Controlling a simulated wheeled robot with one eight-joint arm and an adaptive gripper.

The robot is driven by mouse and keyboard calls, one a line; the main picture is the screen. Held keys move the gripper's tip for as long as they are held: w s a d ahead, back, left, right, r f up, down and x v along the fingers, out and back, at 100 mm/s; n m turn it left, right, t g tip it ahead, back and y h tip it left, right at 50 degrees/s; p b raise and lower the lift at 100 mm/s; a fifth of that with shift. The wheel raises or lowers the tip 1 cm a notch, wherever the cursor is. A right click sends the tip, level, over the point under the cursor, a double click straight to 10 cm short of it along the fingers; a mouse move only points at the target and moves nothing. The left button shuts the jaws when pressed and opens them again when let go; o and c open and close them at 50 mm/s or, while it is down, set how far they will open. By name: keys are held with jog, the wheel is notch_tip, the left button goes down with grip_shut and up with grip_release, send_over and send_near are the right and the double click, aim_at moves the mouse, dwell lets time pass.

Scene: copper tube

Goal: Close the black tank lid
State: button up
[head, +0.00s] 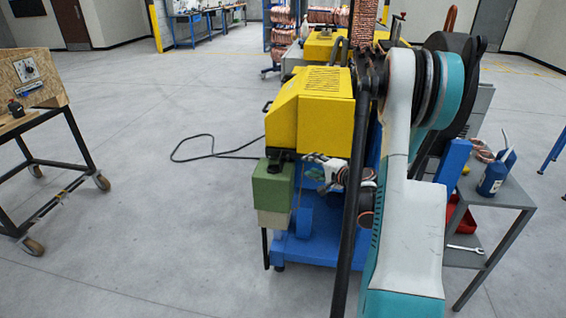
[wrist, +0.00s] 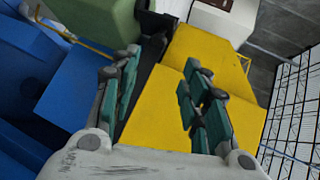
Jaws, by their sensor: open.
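A green tank (head: 272,186) sits on the front left of the machine, below the yellow housing (head: 310,108). A dark part (head: 283,157) lies at the top of the tank, against the housing; I cannot tell clearly whether it is the black lid or how far open it stands. In the wrist view, the green tank (wrist: 97,22) is at the upper left and a black piece (wrist: 153,30) lies beside it. My gripper (wrist: 160,82) is open and empty, with its fingers spread in front of the yellow housing (wrist: 160,110).
The blue machine base (head: 305,248) stands below the tank. A grey side table (head: 503,192) at the right holds a blue bottle (head: 492,178) and a wrench (head: 465,249). A wooden-topped cart (head: 35,115) stands far left. The floor between cart and machine is clear, except for a black cable (head: 190,157).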

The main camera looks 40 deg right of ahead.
jog(key=b+x, duration=0.3)
jog(key=x, duration=1)
jog(key=shift+w+d+f+b, duration=0.1)
jog(key=shift+w+f+b, duration=0.1)
jog(key=shift+w+b, duration=0.15)
